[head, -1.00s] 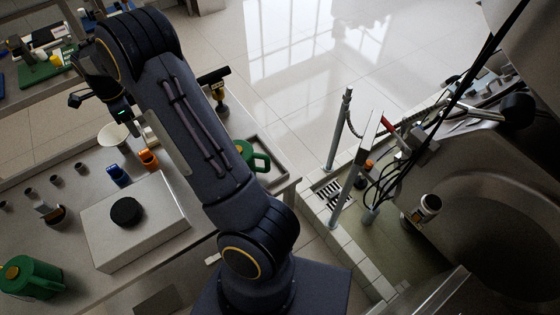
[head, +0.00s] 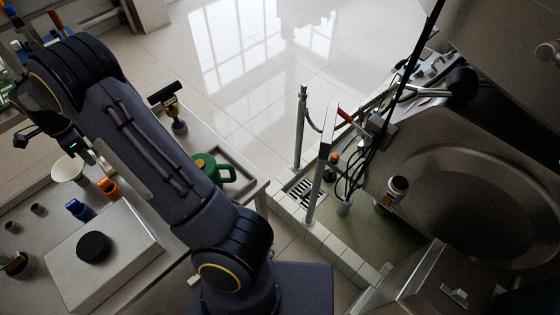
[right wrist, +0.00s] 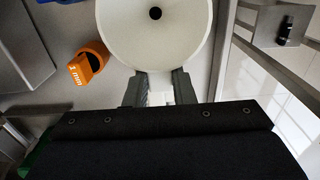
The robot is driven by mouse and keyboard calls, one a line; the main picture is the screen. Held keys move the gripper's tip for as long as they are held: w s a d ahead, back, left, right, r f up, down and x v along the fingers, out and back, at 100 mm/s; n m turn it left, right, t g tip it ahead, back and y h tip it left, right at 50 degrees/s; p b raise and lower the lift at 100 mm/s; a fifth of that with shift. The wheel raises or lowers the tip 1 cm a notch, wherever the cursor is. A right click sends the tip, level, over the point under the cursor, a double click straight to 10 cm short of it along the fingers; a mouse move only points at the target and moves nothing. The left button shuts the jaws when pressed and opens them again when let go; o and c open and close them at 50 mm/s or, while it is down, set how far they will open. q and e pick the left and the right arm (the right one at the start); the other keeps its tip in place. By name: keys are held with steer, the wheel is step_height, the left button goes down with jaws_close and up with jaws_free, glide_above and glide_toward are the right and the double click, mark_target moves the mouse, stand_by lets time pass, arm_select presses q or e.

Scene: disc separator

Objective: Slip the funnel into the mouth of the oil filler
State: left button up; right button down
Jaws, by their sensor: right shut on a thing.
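The cream-white funnel (head: 68,168) is at the left in the head view, over the workbench beside the orange and blue pieces. My right gripper (head: 84,156) is shut on its near edge. In the right wrist view the funnel (right wrist: 172,45) shows its round mouth and dark centre hole, with a pale tab between the two fingers (right wrist: 160,90). Whether it touches the bench I cannot tell. A short pipe with a pale rim, which looks like the oil filler (head: 398,186), stands on the machine at the right, far from the funnel. My left gripper is out of view.
The workbench holds a grey box with a black knob (head: 93,247), an orange piece (head: 109,187), a blue piece (head: 79,209) and a green can (head: 211,170) in a tray. Posts (head: 300,130) and dark cables stand before the machine. Tiled floor lies between.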

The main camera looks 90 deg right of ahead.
steer(key=shift+r+p, duration=3.2)
steer(key=shift+r, duration=0.85)
steer(key=shift+f, duration=0.1)
